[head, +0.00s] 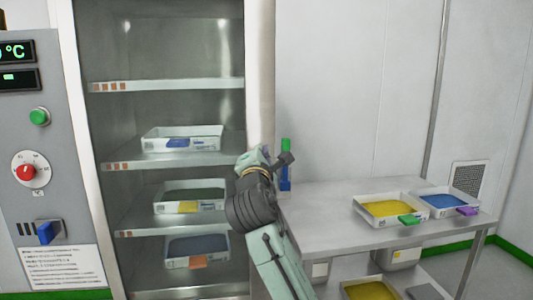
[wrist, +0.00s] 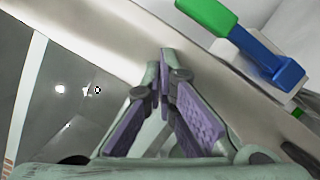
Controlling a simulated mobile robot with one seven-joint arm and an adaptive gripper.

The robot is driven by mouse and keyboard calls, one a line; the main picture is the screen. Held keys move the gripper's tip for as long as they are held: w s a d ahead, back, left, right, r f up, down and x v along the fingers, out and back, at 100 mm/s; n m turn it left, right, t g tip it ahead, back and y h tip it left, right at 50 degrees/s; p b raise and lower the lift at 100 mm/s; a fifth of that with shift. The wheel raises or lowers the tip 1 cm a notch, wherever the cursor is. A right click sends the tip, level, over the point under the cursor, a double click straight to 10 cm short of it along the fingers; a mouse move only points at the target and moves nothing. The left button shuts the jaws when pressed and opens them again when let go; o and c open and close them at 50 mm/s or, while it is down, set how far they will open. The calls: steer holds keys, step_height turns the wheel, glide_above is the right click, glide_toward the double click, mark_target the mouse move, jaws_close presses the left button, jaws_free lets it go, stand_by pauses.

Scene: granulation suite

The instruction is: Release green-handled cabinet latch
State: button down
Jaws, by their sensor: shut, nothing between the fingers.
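The latch's green handle (head: 286,144) stands upright at the right edge of the cabinet (head: 259,70), with a blue part below it. In the wrist view the green handle (wrist: 205,14) and its blue part (wrist: 265,55) lie at the upper right, on a pale block. My gripper (head: 287,158) is in front of the latch in the head view and hides part of it. In the wrist view my gripper (wrist: 164,62) has its purple-padded fingers shut and empty, to the left of the latch and apart from it in the picture.
Cabinet shelves hold white trays (head: 181,145), one per shelf. A control panel (head: 45,150) with a green button and red knob is at left. A table (head: 340,215) at right carries a yellow-filled tray (head: 372,221) and a blue-filled tray (head: 462,214).

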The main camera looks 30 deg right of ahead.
steer(key=a+r+b+v, duration=0.1)
steer(key=b+v, duration=0.2)
steer(key=v, duration=0.7)
steer(key=shift+r, duration=0.15)
